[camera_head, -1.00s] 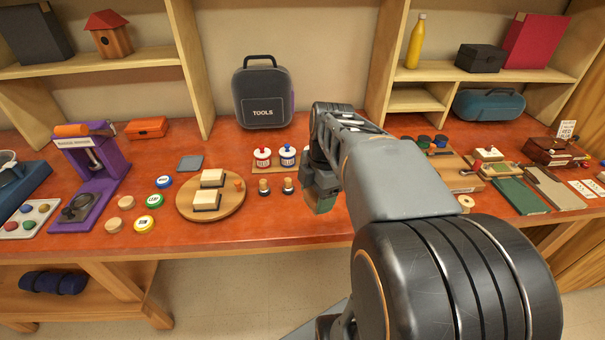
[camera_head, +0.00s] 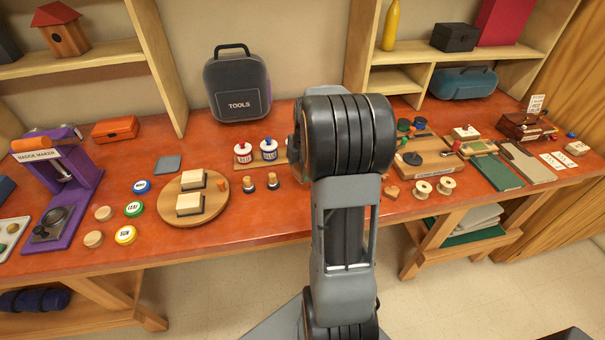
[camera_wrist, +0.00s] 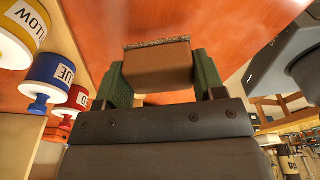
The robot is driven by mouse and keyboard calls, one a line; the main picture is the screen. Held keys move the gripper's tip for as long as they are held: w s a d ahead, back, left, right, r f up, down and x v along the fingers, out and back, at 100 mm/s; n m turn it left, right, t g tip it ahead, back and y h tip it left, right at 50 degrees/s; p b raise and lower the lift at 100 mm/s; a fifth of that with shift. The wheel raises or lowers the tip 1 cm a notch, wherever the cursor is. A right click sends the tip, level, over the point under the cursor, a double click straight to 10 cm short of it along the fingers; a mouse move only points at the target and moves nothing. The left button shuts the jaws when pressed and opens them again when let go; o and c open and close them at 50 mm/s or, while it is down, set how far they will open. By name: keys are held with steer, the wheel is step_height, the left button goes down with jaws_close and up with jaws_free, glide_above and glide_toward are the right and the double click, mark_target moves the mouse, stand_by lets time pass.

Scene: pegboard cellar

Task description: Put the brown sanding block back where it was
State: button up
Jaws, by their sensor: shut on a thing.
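In the wrist view the brown sanding block (camera_wrist: 158,68) sits between the two green fingers of my gripper (camera_wrist: 163,76), which is shut on it. A rough grey layer shows along the block's far edge. The orange-red bench top fills the space beyond it; I cannot tell whether the block touches the bench. In the head view my arm hides both gripper and block. Two cream-topped blocks, one at the back (camera_head: 193,179) and one at the front (camera_head: 190,204), sit on a round wooden board (camera_head: 214,208) left of my arm.
Red (camera_head: 243,151) and blue (camera_head: 268,149) paint bottles stand close left of my arm; in the wrist view a yellow bottle (camera_wrist: 22,30) is also near. Two spools (camera_head: 434,188) and a wooden board (camera_head: 428,168) lie to the right. A tool case (camera_head: 238,88) stands behind.

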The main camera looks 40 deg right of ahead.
steer(key=shift+w+d+f, duration=0.2)
steer(key=shift+f, duration=0.2)
steer(key=shift+w+d+f, duration=0.15)
steer(key=shift+f, duration=1.55)
